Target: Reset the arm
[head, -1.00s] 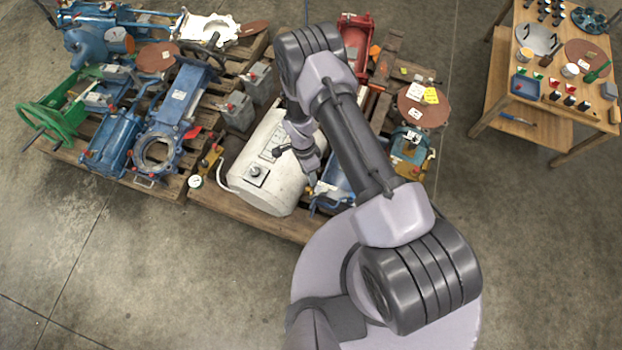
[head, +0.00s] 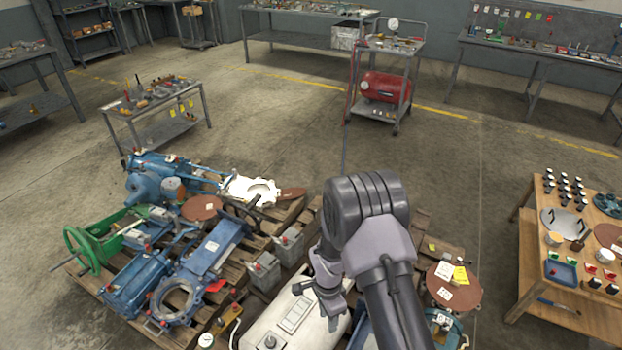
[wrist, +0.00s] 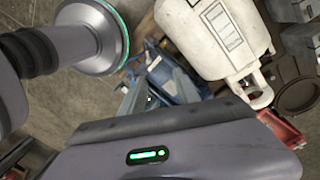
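My arm is folded in the head view, its elbow raised over the pallets and its wrist hanging down beyond it. My gripper (head: 332,306) hangs above the white tank (head: 290,325). Its fingers are too small and partly hidden there to tell whether they are open or shut. In the wrist view, the grey gripper housing with a green light fills the lower part and covers most of the fingers. The white tank (wrist: 214,36) also shows at the upper right of the wrist view. I see no object held.
Pallets carry blue valves (head: 176,300), a green handwheel (head: 82,250), grey batteries (head: 264,270) and brown discs (head: 453,287). A wooden table (head: 530,270) with small parts stands at the right. A red compressor (head: 384,87) sits on a cart behind. Open floor lies between.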

